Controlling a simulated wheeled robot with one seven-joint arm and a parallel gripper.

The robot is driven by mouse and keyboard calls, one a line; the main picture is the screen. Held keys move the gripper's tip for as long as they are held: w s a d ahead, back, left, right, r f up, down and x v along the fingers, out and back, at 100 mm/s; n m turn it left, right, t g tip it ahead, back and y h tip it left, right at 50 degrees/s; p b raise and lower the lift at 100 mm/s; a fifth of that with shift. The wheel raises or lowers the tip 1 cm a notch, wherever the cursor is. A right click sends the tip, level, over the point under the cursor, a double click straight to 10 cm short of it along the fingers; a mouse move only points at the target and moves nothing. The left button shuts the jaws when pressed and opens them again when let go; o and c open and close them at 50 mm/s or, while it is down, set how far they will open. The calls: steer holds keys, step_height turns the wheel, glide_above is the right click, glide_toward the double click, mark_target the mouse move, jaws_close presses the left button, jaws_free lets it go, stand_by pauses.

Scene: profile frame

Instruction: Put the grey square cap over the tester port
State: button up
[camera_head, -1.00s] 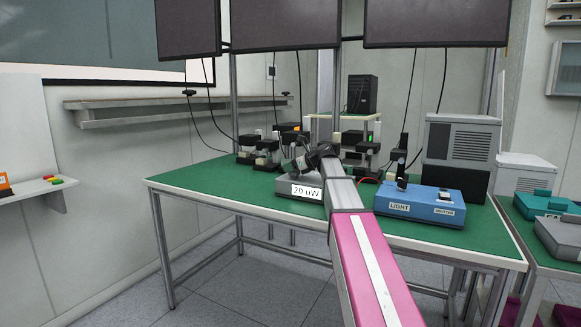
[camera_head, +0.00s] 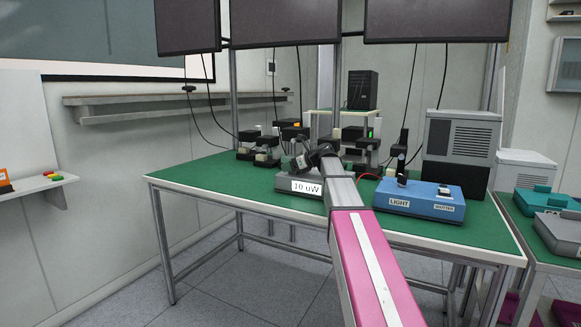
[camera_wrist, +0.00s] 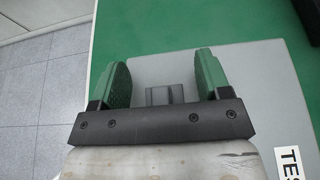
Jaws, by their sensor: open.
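The tester is a light grey box (camera_head: 283,184) on the green table in the head view, with a display reading "10 uW". Its pale top (camera_wrist: 255,100) fills much of the wrist view, with part of a "TES" label at lower right. My gripper (camera_wrist: 162,66) is over the tester's left part, its two green fingers spread apart. A small dark grey squarish piece (camera_wrist: 160,96), which looks like the cap, is between the fingers with gaps on both sides. The port is not seen apart from it. I cannot tell how the piece sits on the tester.
A blue box (camera_head: 420,199) labelled LIGHT and SHUTTER stands right of the tester. Several small black devices (camera_head: 259,148) stand behind it, and a grey cabinet (camera_head: 462,145) is at the back right. The green tabletop (camera_head: 195,178) is bare at left.

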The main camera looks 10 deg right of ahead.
steer(key=v, duration=1)
steer(key=shift+s+d+r, duration=0.2)
steer(key=shift+d, duration=0.1)
